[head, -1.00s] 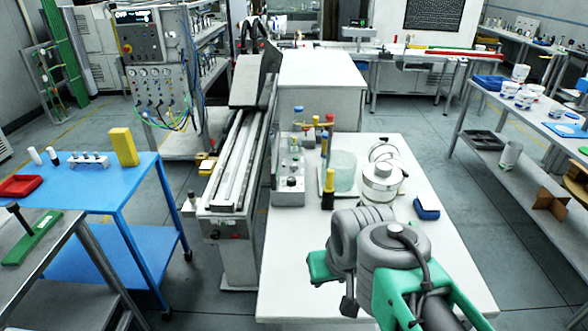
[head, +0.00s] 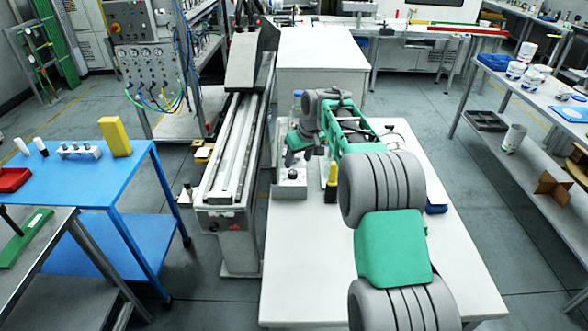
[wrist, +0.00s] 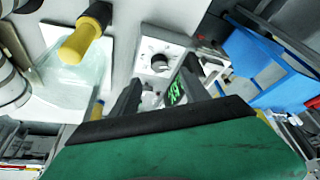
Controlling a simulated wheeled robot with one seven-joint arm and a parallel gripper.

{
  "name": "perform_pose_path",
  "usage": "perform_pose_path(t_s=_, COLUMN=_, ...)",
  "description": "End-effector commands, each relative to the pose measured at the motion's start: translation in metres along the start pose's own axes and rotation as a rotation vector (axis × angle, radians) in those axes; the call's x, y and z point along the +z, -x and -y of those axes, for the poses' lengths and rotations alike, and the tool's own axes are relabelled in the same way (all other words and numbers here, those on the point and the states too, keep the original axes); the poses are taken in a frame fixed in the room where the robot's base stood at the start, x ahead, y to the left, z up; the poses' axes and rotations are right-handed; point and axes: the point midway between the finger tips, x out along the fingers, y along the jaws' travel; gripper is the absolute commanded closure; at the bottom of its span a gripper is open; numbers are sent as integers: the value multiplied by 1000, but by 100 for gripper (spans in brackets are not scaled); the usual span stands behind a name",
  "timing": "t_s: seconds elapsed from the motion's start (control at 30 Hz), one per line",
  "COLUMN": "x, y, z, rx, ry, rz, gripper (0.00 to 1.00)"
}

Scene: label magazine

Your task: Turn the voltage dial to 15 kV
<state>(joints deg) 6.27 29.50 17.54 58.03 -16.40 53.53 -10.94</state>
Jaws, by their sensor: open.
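The marks are too small to read. A green-lit display (wrist: 176,91) sits near it, partly covered by a finger. My gripper (wrist: 160,88) is open and empty, its two dark fingers pointing toward the panel with the dial just beyond and between their tips. In the head view my gripper (head: 296,153) hangs over the box.
A yellow-topped black object (head: 332,177) stands close right of the box; the wrist view shows a yellow-and-black handle (wrist: 84,35) beside a clear glass-like container (wrist: 65,88). A long rail machine (head: 230,150) borders the table's left. The table's front is clear.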

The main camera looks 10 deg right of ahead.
Motion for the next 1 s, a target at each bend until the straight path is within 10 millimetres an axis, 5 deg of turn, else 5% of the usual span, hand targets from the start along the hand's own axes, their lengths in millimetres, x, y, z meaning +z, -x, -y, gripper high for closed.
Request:
perform_pose_path(t_s=0.5, x=-2, y=-75, z=-2, rx=1, ry=0, rz=-2, gripper=46)
perform_pose_path(t_s=0.77, x=-2, y=-79, z=-3, rx=2, ry=0, rz=-3, gripper=46)
perform_pose_path(t_s=1.0, x=-2, y=-78, z=-3, rx=2, ry=0, rz=-2, gripper=65)
